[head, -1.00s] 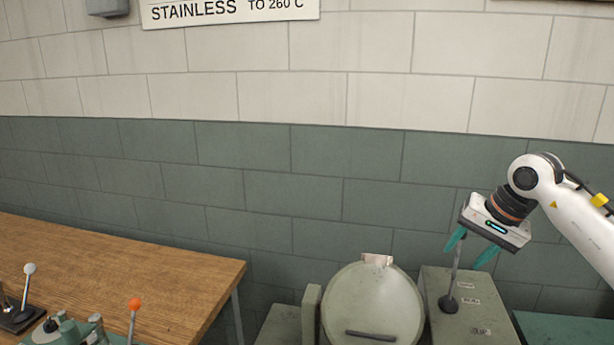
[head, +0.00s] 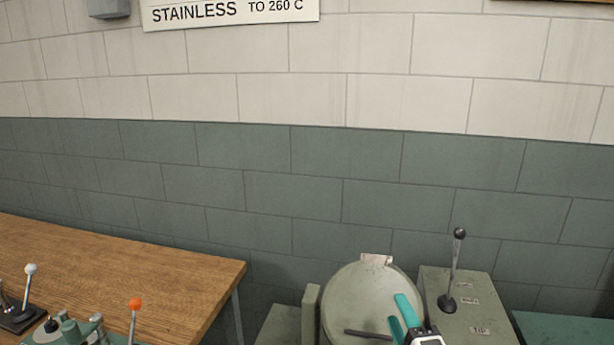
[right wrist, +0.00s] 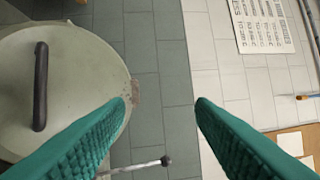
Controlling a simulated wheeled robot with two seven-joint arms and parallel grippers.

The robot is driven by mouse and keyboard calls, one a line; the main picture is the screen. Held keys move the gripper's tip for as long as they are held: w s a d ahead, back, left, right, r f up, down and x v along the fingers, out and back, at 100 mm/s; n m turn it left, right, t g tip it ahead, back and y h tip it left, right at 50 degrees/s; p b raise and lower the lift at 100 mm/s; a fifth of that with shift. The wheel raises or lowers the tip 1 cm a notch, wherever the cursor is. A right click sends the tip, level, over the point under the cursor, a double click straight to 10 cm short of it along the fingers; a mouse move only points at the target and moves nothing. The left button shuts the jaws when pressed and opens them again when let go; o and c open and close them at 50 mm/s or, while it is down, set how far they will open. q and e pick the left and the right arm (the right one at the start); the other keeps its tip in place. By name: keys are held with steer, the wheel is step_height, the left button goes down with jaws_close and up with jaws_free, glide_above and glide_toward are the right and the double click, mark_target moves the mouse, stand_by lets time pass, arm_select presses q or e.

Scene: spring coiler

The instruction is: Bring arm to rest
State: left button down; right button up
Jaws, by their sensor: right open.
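My right gripper (head: 402,318) is low in the head view, in front of the right part of a round grey-green lid (head: 345,300). Its teal fingers are apart with nothing between them. In the right wrist view the two fingers (right wrist: 162,108) are spread. A black-knobbed lever (head: 454,268) stands upright on a grey-green box to the right of the gripper, apart from it. My left gripper is not in view.
A wooden bench (head: 150,270) stands at the left, with a white-knobbed lever (head: 30,270) and an orange-knobbed lever (head: 135,304) by its front. The lid has a dark handle (right wrist: 40,87). A tiled wall (head: 300,170) closes off the back. The space above the lid is clear.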

steer(key=s+d+f+m+g+h, duration=0.2)
steer(key=s+f+m+g, duration=0.25)
steer(key=s+f, duration=0.2)
steer(key=s+d+f+m+g+h, duration=0.1)
steer(key=s+d+f+m+g, duration=0.25)
steer(key=s+f+m, duration=0.35)
steer(key=s+a+f+m+g, duration=0.2)
steer(key=s+f+m+g, duration=0.45)
steer(key=s, duration=0.75)
step_height(320, 180, down, 30)
steer(key=s+r+n+g, duration=0.1)
steer(key=s+g, duration=0.1)
steer(key=g, duration=0.1)
steer(key=s+d+f, duration=0.3)
steer(key=s+f, duration=1.2)
steer(key=shift+s+d+f+n+g+y, duration=0.2)
steer(key=shift+s+n+g+y, duration=0.1)
steer(key=shift+s+g, duration=0.1)
